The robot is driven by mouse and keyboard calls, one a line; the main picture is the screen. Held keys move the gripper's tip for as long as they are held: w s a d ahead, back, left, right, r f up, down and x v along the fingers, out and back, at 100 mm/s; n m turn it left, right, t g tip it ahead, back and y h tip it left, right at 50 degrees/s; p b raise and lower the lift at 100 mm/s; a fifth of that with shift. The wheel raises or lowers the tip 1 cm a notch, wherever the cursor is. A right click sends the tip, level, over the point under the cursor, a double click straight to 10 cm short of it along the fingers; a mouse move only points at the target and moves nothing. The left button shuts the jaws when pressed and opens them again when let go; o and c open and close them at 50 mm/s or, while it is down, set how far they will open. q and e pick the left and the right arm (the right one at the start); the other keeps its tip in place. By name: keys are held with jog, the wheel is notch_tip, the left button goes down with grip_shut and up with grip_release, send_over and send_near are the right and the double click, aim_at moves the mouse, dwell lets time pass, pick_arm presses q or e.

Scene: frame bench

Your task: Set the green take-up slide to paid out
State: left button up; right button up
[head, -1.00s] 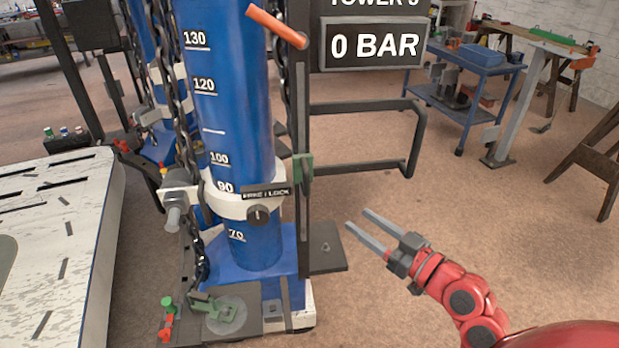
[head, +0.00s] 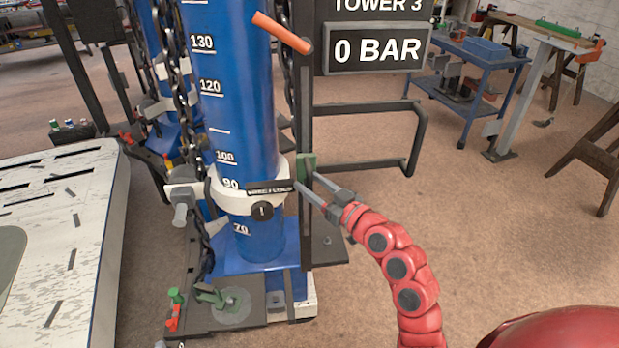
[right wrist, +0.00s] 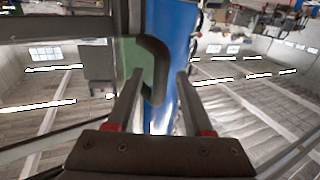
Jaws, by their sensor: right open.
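The green take-up slide (head: 307,165) sits on the dark upright post (head: 304,120), right of the blue column, near the column's 90 mark. In the right wrist view the green slide (right wrist: 129,56) shows behind a dark curved handle (right wrist: 158,66). My right gripper (head: 307,181) is open at the slide, its fingers pointing left toward it. In the right wrist view the handle lies between the open fingers (right wrist: 160,75), with no clear grip on it. The fingertips partly cover the slide's lower part in the head view. My left gripper is not in view.
A dark rail frame (head: 420,140) juts out to the right, above my right arm. Hanging chains stand left of the column.

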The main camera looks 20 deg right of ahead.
jog(key=shift+w+a, duration=0.2)
jog(key=shift+w, duration=0.25)
jog(key=shift+c, duration=0.2)
grip_shut()
dwell(1.0)
